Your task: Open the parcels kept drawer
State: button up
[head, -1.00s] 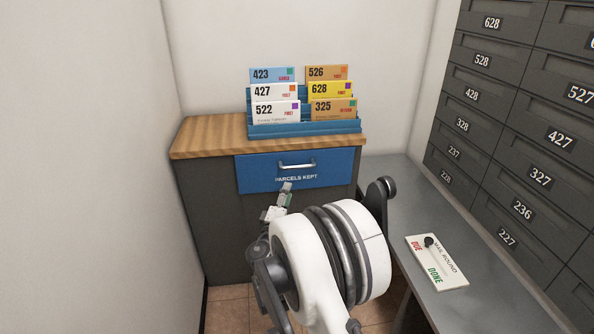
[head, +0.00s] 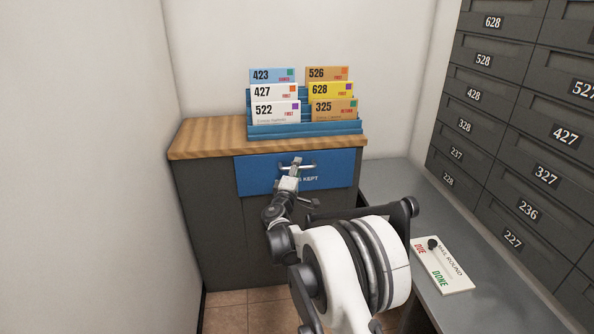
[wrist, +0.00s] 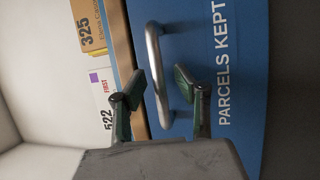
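The parcels kept drawer (head: 340,172) is a blue front under the wooden counter top in the head view, and it looks closed. Its silver bar handle (head: 310,166) runs across the upper part. My gripper (head: 296,163) is at the left part of the handle and covers some of the label. In the wrist view the drawer front (wrist: 240,60) is turned sideways, and the handle (wrist: 154,62) reaches between the two green-padded fingers. My gripper (wrist: 160,82) is open, with a finger on each side of the bar and gaps showing.
A blue rack (head: 300,130) with several numbered envelopes stands on the wooden counter (head: 205,136). A grey bench (head: 390,180) with a mail round board (head: 444,266) is at right, below grey numbered mailboxes (head: 500,150). A plain wall is at left.

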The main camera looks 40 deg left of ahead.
grip_shut()
dwell(0.4)
